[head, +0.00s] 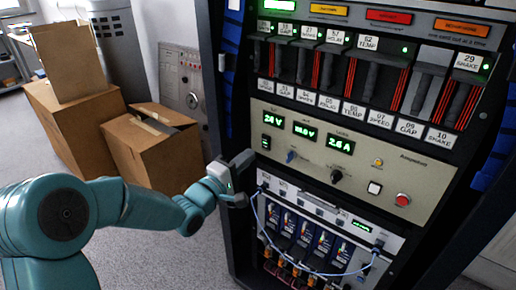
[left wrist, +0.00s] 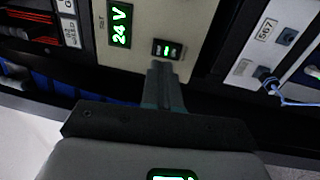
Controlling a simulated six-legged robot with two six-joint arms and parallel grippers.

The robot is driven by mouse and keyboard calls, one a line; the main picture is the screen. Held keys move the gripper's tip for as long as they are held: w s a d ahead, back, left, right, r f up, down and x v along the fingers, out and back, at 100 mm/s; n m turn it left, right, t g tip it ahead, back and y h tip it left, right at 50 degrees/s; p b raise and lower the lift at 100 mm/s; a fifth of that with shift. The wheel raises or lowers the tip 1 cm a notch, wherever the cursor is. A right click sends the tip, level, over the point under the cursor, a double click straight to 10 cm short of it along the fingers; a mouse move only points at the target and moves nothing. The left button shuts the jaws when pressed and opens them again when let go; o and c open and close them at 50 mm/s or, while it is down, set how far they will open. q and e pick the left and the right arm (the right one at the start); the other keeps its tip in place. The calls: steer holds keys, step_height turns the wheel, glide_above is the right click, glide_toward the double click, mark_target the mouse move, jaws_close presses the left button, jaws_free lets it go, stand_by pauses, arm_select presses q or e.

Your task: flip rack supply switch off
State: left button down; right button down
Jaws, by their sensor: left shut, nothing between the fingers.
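The rack supply switch (head: 266,142) is a small black rocker with a green light, at the left edge of the beige supply panel (head: 300,170), below the green 24 V display (head: 273,121). It also shows in the left wrist view (left wrist: 167,49), next to the 24 V display (left wrist: 120,24). My left gripper (head: 246,159) is shut and empty, just below and left of the switch. In the left wrist view its closed fingertips (left wrist: 160,70) point at the switch, very close to it. I cannot tell whether they touch. My right gripper is not in view.
Above the panel are rows of labelled module slots (head: 350,80). Below it, a patch unit (head: 315,220) has a looping blue cable (head: 262,225) near my left wrist. Cardboard boxes (head: 150,150) stand on the floor at left. A grey wall panel (head: 182,80) is behind.

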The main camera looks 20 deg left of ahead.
mark_target(265, 139)
arm_select(q)
steer(key=x, duration=0.5)
steer(key=shift+w, duration=0.15)
steer(key=shift+w+d+r, duration=0.15)
steer(key=shift+w+r, duration=0.15)
steer(key=shift+r, duration=0.05)
steer(key=shift+s, duration=0.15)
